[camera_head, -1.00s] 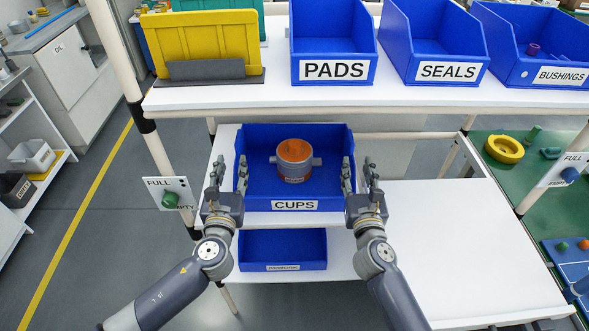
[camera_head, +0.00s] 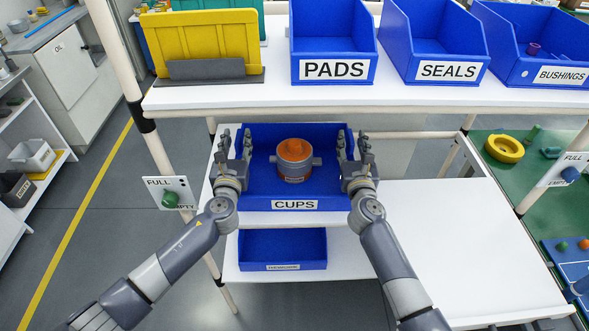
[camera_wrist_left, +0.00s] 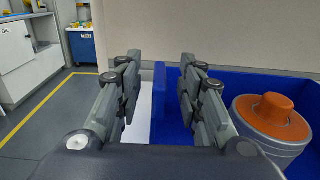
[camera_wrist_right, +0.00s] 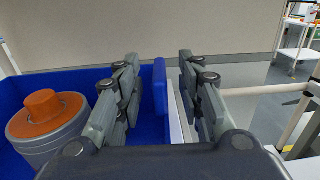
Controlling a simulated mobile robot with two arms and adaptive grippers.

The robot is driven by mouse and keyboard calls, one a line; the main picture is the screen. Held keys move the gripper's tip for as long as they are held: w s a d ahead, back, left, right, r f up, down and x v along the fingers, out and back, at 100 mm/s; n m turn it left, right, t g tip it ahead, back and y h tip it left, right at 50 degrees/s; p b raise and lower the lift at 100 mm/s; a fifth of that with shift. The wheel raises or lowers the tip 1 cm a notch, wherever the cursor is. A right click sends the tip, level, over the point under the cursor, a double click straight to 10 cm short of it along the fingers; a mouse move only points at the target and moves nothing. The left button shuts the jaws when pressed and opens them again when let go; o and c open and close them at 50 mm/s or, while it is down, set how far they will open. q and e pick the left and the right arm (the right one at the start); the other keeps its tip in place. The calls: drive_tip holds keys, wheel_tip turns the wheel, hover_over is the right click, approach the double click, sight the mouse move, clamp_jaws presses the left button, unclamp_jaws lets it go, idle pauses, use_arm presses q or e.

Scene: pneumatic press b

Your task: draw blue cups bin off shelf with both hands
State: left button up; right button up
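The blue cups bin (camera_head: 268,190), labelled CUPS, sits on the white shelf below the upper shelf. An orange and grey round part (camera_head: 294,158) stands inside it; it also shows in the left wrist view (camera_wrist_left: 272,122) and the right wrist view (camera_wrist_right: 48,120). My left gripper (camera_head: 234,142) is open, with its fingers on either side of the bin's left wall (camera_wrist_left: 160,100). My right gripper (camera_head: 354,142) is open, with its fingers on either side of the bin's right wall (camera_wrist_right: 160,95). Gaps show between the fingers and the walls in both wrist views.
Bins labelled PADS (camera_head: 333,45), SEALS (camera_head: 435,50) and BUSHINGS (camera_head: 530,55) stand on the upper shelf (camera_head: 300,100). Another blue bin (camera_head: 282,245) sits below the cups bin. The white surface (camera_head: 460,240) at right is clear.

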use_arm(q)
clamp_jaws()
use_arm(e)
clamp_jaws()
use_arm(q)
drive_tip(key=shift+w+r+p, duration=0.15)
drive_tip(key=shift+r+p, duration=0.2)
drive_tip(key=shift+r, duration=0.1)
use_arm(e)
drive_tip(key=shift+w+r, duration=0.1)
drive_tip(key=shift+r, duration=0.35)
use_arm(q)
drive_tip(key=shift+r+p, duration=0.6)
drive_tip(key=shift+r, duration=0.05)
use_arm(e)
drive_tip(key=shift+r, duration=0.6)
use_arm(q)
drive_tip(key=shift+f, duration=0.1)
use_arm(e)
drive_tip(key=shift+f, duration=0.1)
